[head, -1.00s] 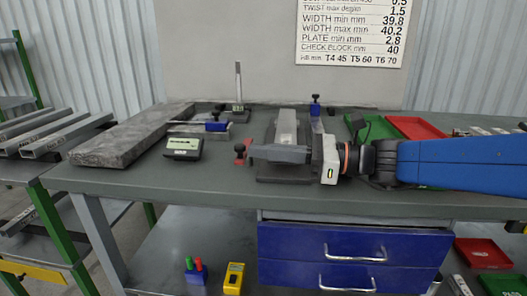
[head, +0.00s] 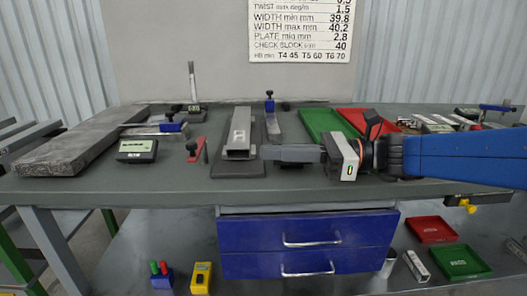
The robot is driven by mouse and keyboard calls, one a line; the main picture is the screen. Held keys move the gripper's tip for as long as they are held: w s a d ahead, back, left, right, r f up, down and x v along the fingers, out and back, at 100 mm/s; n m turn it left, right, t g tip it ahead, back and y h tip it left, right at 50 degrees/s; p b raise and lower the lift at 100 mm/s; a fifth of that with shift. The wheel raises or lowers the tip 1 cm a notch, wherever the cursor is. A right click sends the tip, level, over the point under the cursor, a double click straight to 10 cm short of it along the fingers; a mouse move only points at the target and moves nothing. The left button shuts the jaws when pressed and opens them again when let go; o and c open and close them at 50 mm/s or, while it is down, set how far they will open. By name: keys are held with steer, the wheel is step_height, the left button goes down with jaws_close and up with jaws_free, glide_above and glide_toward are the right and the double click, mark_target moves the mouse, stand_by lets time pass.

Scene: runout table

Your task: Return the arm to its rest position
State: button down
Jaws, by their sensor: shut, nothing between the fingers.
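My gripper (head: 283,153) is at the end of my blue arm, which reaches in from the right. Its grey fingers point left and are shut with nothing between them. They are above the table (head: 100,196), just right of a grey metal profile (head: 239,138) that lies on a dark plate (head: 228,171). I cannot tell the exact height of the fingers above the table. The profile's open end faces me.
Left on the table are a stone slab (head: 80,145), a digital readout (head: 137,150), an upright gauge (head: 193,95) and a red clamp (head: 192,150). Behind my gripper are a green tray (head: 318,122) and a red tray (head: 358,117). Blue drawers (head: 300,235) sit below.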

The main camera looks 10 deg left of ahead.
steer(key=s+d+f+n+t+h, duration=0.2)
steer(key=s+d+f+n+h, duration=0.25)
steer(key=d+f, duration=0.45)
steer(key=s+d+f+n+t+h, duration=0.2)
steer(key=s+d+f+n+h, duration=0.25)
steer(key=d+f, duration=0.35)
steer(key=s+d+f+n+t+h, duration=0.1)
steer(key=d+f+n+h, duration=0.2)
steer(key=d, duration=0.6)
steer(key=s+d+f+n+t+h, duration=0.1)
steer(key=d+f+n+t+h, duration=0.1)
steer(key=d, duration=0.8)
steer(key=f+n+h, duration=0.1)
steer(key=n+h, duration=0.1)
steer(key=h, duration=0.1)
steer(key=shift+d+f+h, duration=0.25)
steer(key=shift+h, duration=0.15)
steer(key=shift+s, duration=0.1)
